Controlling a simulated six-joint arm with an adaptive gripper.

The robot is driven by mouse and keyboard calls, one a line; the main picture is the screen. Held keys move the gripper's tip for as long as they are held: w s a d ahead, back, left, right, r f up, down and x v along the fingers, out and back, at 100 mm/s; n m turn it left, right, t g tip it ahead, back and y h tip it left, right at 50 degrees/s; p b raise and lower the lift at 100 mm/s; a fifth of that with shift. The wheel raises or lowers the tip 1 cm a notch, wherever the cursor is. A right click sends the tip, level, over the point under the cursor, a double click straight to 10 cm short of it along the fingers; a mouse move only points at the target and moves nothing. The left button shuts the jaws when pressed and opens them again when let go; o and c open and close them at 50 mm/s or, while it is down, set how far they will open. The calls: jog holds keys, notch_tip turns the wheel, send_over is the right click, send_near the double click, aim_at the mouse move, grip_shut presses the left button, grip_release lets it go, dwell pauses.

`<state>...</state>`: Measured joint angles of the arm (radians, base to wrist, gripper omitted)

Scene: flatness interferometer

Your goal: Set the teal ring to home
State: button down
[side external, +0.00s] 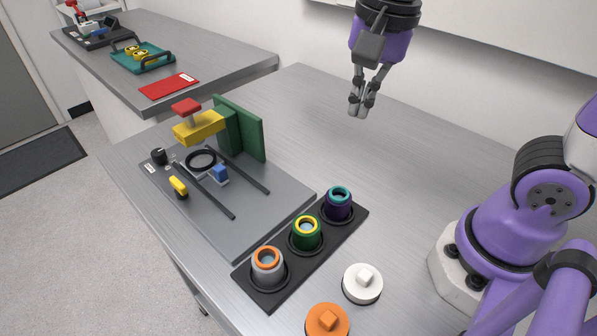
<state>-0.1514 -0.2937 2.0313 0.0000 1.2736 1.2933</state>
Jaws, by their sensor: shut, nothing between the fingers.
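The teal ring (340,192) tops a dark purple cylinder (338,208), which stands upright at the far right end of a black holder strip (322,238). My gripper (358,108) is shut and empty, pointing down well above the table, apart from the ring and up from it in the picture. Any home mark on the ring is too small to make out.
The strip also holds a green cylinder with a yellow ring (307,229) and a grey one with an orange ring (268,262). White (362,282) and orange (327,322) knobbed discs lie nearby. A grey fixture plate (275,205) with a green upright (240,126) stands left. The table below my gripper is clear.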

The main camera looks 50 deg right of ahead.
aim_at(339, 190)
jog(key=m, duration=0.1)
jog(key=a+m+g, duration=0.1)
jog(key=m, duration=0.1)
jog(key=w+m, duration=0.1)
jog(key=m, duration=0.1)
jog(key=shift+a+r, duration=0.15)
jog(key=shift+a, duration=0.1)
notch_tip(339, 190, down, 14)
dwell(0.5)
jog(key=shift+s+f, duration=0.1)
jog(key=shift+f, duration=1.05)
jog(key=shift+r, duration=0.1)
notch_tip(339, 190, up, 8)
jog(key=shift+r, duration=0.1)
